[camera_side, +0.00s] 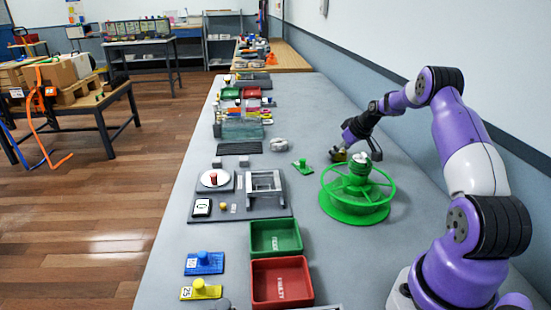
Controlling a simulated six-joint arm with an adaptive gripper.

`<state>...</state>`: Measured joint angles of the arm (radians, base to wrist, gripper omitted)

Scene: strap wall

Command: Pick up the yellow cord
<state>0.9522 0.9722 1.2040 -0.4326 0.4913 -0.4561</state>
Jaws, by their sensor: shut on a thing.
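My gripper (357,152) is low over the right part of the grey bench, behind the green spool. It is shut on a small, dull yellow-brown thing that I take for the yellow cord (338,156), which shows at the left of the fingers. The cord is small in this view and partly hidden by the fingers, so its full shape is unclear. I cannot tell whether it still touches the bench top.
A green spool (355,197) stands just in front of my gripper. A green-handled block (302,167) is to its left. A grey fixture (265,185), a green bin (275,240) and a red bin (281,283) stand left and nearer. The wall borders the bench on the right.

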